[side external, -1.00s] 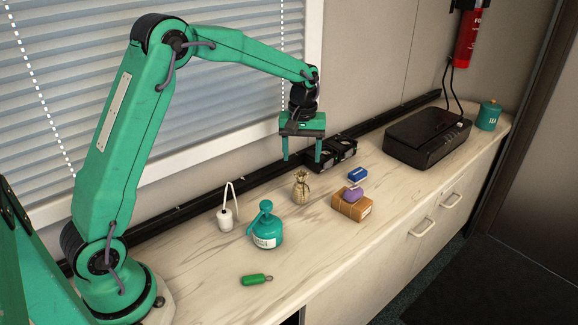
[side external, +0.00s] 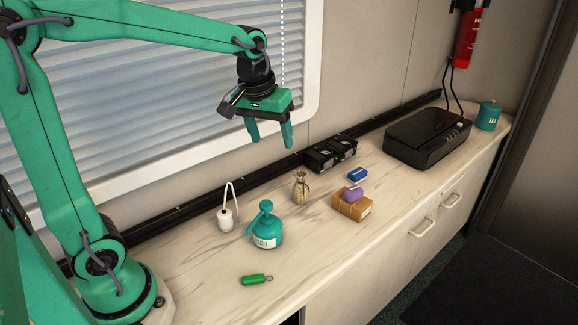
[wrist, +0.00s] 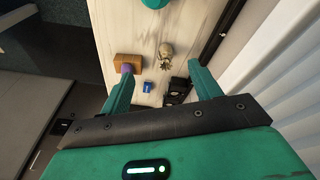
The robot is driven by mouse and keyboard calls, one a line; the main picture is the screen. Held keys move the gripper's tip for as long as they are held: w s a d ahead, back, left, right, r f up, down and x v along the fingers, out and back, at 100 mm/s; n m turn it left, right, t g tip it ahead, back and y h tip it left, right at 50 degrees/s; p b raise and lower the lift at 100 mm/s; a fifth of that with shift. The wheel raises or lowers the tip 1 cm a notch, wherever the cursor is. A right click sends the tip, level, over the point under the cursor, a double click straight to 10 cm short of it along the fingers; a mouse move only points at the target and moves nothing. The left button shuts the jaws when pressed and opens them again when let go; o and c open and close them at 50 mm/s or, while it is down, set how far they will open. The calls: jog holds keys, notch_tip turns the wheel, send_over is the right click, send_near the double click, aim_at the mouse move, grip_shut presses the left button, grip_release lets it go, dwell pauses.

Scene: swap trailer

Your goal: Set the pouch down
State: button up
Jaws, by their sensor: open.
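A small tan pouch (side external: 300,188) with a tied neck stands upright on the pale counter (side external: 330,245), between the teal canister and the brown box. It also shows in the wrist view (wrist: 166,53), beyond and between my fingers. My gripper (side external: 270,146) is open and empty, raised well above the counter, up and to the left of the pouch in the side view. In the wrist view its two green fingers (wrist: 160,84) are spread apart with nothing between their tips.
A teal canister (side external: 267,231), a white tethered item (side external: 226,218) and a green tag (side external: 256,280) are nearer my base. A brown box (side external: 352,208) bears a purple item (side external: 353,194). A blue block (side external: 357,175), black cassettes (side external: 330,154) and a black device (side external: 427,142) are farther right.

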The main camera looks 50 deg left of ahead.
jog(key=s+d+m+t, duration=0.2)
jog(key=s+m+t, duration=0.1)
jog(key=s, duration=1.2)
jog(key=shift+s+d+m, duration=0.2)
jog(key=shift+s+m, duration=0.2)
jog(key=shift+m, duration=0.5)
